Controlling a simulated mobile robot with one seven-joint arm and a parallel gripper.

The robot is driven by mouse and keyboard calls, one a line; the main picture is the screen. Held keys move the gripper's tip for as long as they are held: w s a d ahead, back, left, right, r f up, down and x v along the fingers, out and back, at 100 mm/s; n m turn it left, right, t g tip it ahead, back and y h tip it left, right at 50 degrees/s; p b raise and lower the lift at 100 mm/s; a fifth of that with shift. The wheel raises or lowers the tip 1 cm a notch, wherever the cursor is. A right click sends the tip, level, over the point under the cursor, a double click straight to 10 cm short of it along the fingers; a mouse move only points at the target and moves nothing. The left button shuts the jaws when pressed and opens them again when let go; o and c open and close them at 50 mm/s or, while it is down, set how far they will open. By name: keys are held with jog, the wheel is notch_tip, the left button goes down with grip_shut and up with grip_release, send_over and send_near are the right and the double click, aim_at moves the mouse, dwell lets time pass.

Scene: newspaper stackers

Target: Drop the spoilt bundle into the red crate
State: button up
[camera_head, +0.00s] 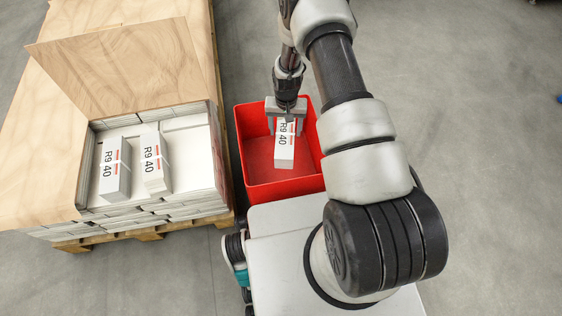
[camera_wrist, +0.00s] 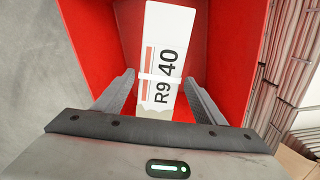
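The bundle (camera_head: 284,150), white with a red stripe, a pale band and "R9 40" on it, is inside the red crate (camera_head: 262,190). In the wrist view the bundle (camera_wrist: 162,50) lies between and beyond my fingers, and its lower end looks ragged. My gripper (camera_head: 285,122) is over the crate's far part, pointing down. Its fingers (camera_wrist: 160,78) stand wider than the bundle, with narrow red gaps at the sides, so it looks open. I cannot tell whether the bundle rests fully on the crate floor.
Two similar bundles (camera_head: 115,168) (camera_head: 156,160) lie on a stack of white bundles on a wooden pallet (camera_head: 150,234) left of the crate. A wooden board (camera_head: 125,65) leans behind them. My white base is close in front of the crate. Grey floor (camera_head: 480,130) is clear at the right.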

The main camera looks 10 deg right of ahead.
jog(key=shift+o, duration=0.9)
jog(key=shift+s, duration=0.15)
notch_tip(320, 180, up, 17)
jog(key=p, duration=0.4)
jog(key=shift+r+p, duration=0.2)
jog(key=shift+p, duration=0.1)
